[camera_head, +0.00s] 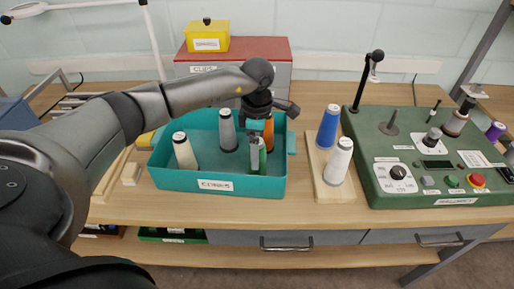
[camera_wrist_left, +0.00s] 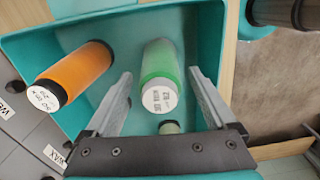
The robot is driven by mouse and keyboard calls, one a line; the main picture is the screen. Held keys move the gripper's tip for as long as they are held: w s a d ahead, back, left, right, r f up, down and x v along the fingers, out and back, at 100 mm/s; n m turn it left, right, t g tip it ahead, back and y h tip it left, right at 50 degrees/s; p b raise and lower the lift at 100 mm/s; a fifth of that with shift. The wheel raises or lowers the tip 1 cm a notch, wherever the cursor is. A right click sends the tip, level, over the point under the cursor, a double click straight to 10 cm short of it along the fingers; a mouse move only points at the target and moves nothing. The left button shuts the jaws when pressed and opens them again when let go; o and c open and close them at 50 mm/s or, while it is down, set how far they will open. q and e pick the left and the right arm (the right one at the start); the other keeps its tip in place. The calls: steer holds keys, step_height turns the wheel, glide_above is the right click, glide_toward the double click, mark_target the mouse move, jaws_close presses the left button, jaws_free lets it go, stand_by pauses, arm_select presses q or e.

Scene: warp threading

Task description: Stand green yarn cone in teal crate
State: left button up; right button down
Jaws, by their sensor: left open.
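The teal crate (camera_head: 170,180), labelled CONES, stands on the bench; its inside also shows in the wrist view (camera_wrist_left: 120,28). The green yarn cone (camera_wrist_left: 160,62) stands in it with its pale labelled top toward the camera; in the head view it is mostly hidden behind my gripper (camera_head: 262,158). My left gripper (camera_head: 256,140) reaches down into the crate from above. In the wrist view its two fingers (camera_wrist_left: 160,78) are open, one on each side of the green cone, with gaps visible. My right gripper is not in view.
The crate also holds an orange cone (camera_head: 269,132), a grey cone (camera_head: 228,130) and a cream cone (camera_head: 184,151). Right of it, a wooden board (camera_head: 328,188) bears a blue cone (camera_head: 328,126) and a white cone (camera_head: 338,161). A green machine (camera_head: 420,190) stands farther right.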

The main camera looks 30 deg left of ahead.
arm_select(q)
step_height(320, 180, up, 12)
steer(key=shift+r+p, duration=0.2)
steer(key=shift+p, duration=0.1)
stand_by(2.6)
